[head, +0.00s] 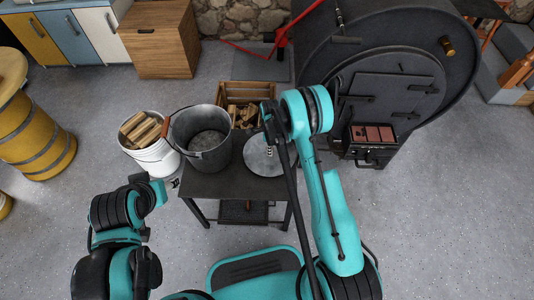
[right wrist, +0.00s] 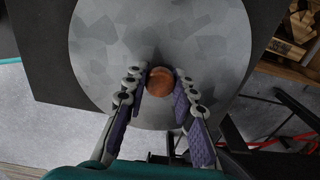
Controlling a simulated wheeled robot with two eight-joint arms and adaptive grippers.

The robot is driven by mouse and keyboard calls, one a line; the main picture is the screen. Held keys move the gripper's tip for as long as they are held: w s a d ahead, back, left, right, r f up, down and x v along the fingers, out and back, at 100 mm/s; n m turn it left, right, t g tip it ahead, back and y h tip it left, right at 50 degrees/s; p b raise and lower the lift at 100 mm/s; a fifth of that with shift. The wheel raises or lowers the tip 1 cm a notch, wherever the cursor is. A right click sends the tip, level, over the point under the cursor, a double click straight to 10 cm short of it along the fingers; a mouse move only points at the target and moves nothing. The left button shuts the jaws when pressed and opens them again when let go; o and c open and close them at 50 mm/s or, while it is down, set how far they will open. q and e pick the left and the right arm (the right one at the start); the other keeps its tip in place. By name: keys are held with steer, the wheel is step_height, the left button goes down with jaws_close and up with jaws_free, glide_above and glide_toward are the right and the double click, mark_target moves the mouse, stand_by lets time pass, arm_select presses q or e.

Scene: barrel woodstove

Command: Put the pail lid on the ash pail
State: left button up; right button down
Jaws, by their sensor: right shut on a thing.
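The ash pail (head: 207,155) is an open grey metal bucket with a wooden grip on its handle. It stands upright on the dark table's left part. The pail lid (head: 258,160) is a flat grey disc to its right, over the table's right part and partly hidden by my arm. In the right wrist view the lid (right wrist: 205,35) has a round wooden knob (right wrist: 160,81). My right gripper (right wrist: 161,88) has its fingers on both sides of this knob, shut on it. I cannot tell whether the lid touches the table. My left gripper (head: 148,187) is left of the table, away from both; its fingers are unclear.
The small dark table (head: 215,186) has little free room. A white bucket of firewood (head: 158,158) stands left of it, and a wooden crate of wood (head: 245,92) behind it. The black barrel stove (head: 390,85) is at the right. A yellow drum (head: 35,135) stands far left.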

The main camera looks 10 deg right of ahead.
steer(key=shift+r, duration=0.55)
steer(key=shift+r, duration=0.15)
steer(key=shift+r+p, duration=1.35)
steer(key=shift+r, duration=0.95)
